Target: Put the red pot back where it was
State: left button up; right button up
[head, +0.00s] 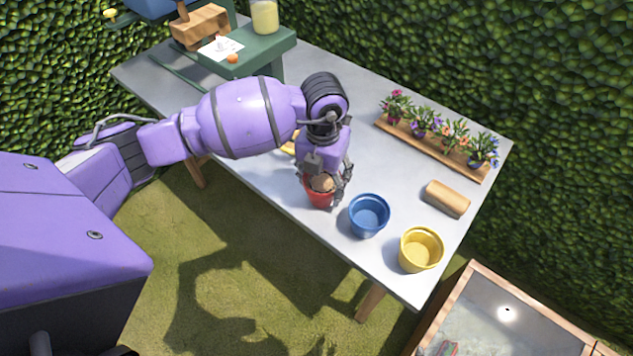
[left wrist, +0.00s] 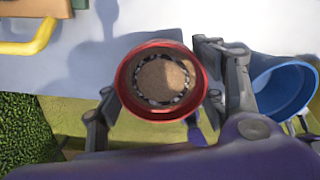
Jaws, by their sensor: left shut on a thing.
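The red pot (head: 319,196) is at the front edge of the grey table, left of the blue pot (head: 369,215). It holds brown soil-like filling, which shows in the left wrist view inside the red pot (left wrist: 161,81). My left gripper (head: 326,185) is shut on the red pot, with one finger on each side in the left wrist view (left wrist: 165,98). Whether the pot's base touches the table is hidden. A yellow pot (head: 421,249) stands right of the blue pot, near the table's corner. My right gripper is not in view.
A wooden tray (head: 432,148) with several potted flowers lies along the back of the table (head: 290,217). A tan block (head: 447,198) lies near the right edge. A green stand (head: 250,50) is at the far left. A framed box (head: 505,310) stands at lower right.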

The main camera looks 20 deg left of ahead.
aim_at(322, 190)
pick_arm(q)
jog(key=o, duration=1.5)
jog(key=shift+r, duration=0.3)
notch_tip(322, 190, up, 12)
jog(key=shift+f, duration=0.1)
